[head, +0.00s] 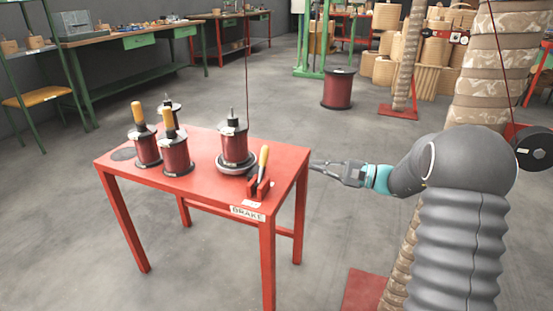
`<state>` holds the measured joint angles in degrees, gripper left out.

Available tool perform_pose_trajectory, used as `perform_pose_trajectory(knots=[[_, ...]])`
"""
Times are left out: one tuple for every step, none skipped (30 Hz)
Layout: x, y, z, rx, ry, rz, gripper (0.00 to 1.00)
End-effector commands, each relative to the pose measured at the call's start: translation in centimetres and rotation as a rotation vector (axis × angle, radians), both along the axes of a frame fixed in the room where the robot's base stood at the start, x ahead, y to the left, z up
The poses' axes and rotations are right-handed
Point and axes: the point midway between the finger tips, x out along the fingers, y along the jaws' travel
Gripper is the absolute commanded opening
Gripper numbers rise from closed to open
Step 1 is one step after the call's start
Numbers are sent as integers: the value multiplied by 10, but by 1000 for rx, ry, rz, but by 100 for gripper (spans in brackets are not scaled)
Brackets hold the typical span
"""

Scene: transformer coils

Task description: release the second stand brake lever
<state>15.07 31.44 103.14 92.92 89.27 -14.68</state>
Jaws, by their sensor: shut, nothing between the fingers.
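A red table (213,193) labelled BRAKE stands left of my arm. A lever with a yellow-orange handle (263,160) stands nearly upright in a red bracket (257,188) at the table's front right. Just left of it, a dark red wire spool (234,150) sits on a dark round base, with a wire running up from its top. My gripper (316,164) is shut and empty, pointing left at the table's right edge, apart from the lever. Whether this lever is the task's second one cannot be told.
Several red spools (176,156) stand on the table's left side, two with wooden handles on top. A black reel (534,148) hangs at the far right. A wrapped coil column (490,70) rises behind my arm. Another red spool (338,90) stands on open grey floor behind.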

Motion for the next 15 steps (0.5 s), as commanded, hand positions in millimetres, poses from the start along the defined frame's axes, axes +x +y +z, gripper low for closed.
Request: perform_pose_trajectory(knots=[[0,0,0,0,0,0,0],[0,0,0,0,0,0,0],[0,0,0,-1,0,0,0],[0,0,0,-1,0,0,0],[0,0,0,-1,0,0,0],[0,0,0,-2,0,1,0],[0,1,0,-2,0,1,0],[0,1,0,-2,0,1,0],[0,3,0,-1,0,2,0],[0,4,0,-2,1,2,0],[1,7,0,-2,1,2,0],[2,11,0,-2,1,4,0],[3,14,0,-3,1,4,0],[4,18,1,-3,1,4,0],[6,24,1,-2,1,4,0]])
